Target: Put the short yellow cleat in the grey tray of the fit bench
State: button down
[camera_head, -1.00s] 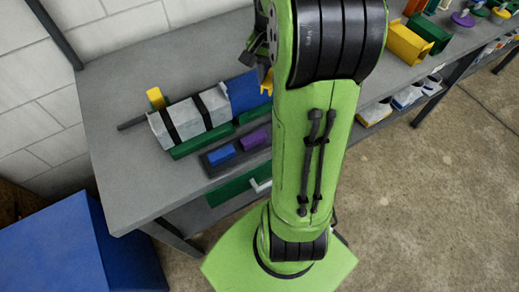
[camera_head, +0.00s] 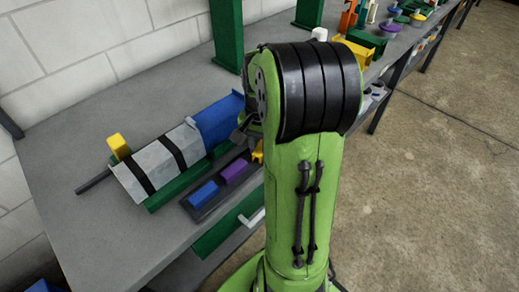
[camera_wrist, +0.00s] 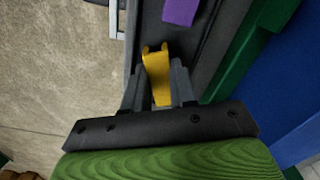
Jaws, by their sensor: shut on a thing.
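The short yellow cleat (camera_wrist: 157,72) is between the fingers of my gripper (camera_wrist: 157,84) in the wrist view, and the jaws are shut on it. A bit of the yellow cleat (camera_head: 258,153) shows beside my arm in the head view. The dark grey tray (camera_head: 195,212) lies along the front of the bench with a blue block (camera_head: 203,193) and a purple block (camera_head: 235,172) in it. The cleat is over the tray's end beyond the purple block (camera_wrist: 180,11). I cannot tell whether it touches the tray floor. My arm hides the tray's right end in the head view.
A grey duct with black straps (camera_head: 155,165) and a blue section (camera_head: 220,120) lies on green supports behind the tray. A yellow piece (camera_head: 118,146) stands at its left end. Green posts (camera_head: 226,35) rise behind. The bench's front left (camera_head: 110,235) is clear.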

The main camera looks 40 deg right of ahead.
aim_at(260, 149)
jog(key=shift+r, duration=0.1)
jog(key=c, duration=0.9)
grip_release()
notch_tip(260, 149, up, 12)
jog(key=p, duration=0.5)
jog(key=s+a+n+t, duration=0.2)
jog(key=s+a+n, duration=0.1)
jog(key=a, duration=0.3)
jog(key=s+a+r+n+t, duration=0.1)
jog(key=s+a+n, duration=0.3)
jog(key=a, duration=0.3)
jog(key=s+a+r+n+t, duration=0.1)
jog(key=s+a+n+t, duration=0.1)
jog(key=a+n, duration=0.4)
jog(key=shift+s+a+t, duration=0.25)
jog(key=shift+s+t, duration=0.05)
jog(key=shift+s, duration=0.6)
